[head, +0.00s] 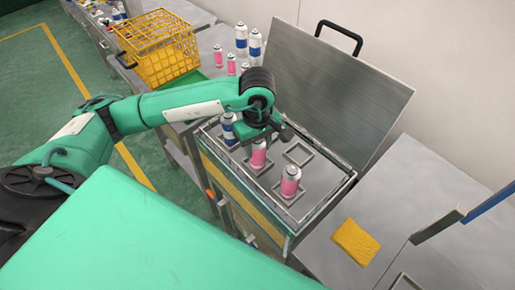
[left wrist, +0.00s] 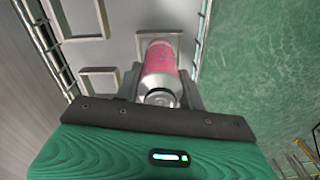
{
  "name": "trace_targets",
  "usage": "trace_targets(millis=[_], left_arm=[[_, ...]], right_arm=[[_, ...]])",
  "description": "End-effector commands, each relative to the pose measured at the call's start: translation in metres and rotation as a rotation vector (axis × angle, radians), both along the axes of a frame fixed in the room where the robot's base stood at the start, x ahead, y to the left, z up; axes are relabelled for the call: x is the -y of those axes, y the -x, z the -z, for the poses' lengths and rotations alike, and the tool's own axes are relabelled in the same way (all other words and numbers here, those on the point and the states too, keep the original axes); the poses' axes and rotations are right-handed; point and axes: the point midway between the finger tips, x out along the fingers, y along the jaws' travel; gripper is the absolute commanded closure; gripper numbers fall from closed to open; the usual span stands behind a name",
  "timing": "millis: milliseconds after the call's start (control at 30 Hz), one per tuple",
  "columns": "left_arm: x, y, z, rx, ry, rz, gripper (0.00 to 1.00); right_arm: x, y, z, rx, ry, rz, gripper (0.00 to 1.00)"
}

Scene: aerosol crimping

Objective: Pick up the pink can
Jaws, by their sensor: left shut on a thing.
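A pink can (head: 259,156) with a silver top stands over a square holder in the open metal box (head: 325,205). My left gripper (head: 262,138) comes down on it from above and is shut on it. In the left wrist view the same pink can (left wrist: 161,68) sits between the fingers, its far end at a square frame (left wrist: 146,36). I cannot tell whether it is lifted. A second pink can (head: 290,183) stands nearer the front of the box. My right gripper is not in view.
A blue and white can (head: 229,130) stands at the box's left corner. An empty square holder (head: 298,153) is to the right. The raised lid (head: 335,95) stands behind. A yellow crate (head: 160,50) and several cans are farther back. A yellow block (head: 355,241) lies at right.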

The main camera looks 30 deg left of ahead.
Motion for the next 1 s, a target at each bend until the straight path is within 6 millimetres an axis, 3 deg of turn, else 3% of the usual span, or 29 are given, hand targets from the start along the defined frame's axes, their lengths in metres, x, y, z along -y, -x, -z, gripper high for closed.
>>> trace_targets(millis=[267,700,1000], left_arm=[[0.0,-0.001,-0.029,0.006,0.001,0.002,0.86],[0.0,-0.001,-0.121,0.006,0.0,0.001,0.86],[0.0,-0.001,-0.161,0.005,-0.001,-0.001,0.86]], right_arm=[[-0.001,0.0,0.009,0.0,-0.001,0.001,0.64],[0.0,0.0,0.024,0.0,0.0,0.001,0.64],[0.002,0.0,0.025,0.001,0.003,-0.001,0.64]])
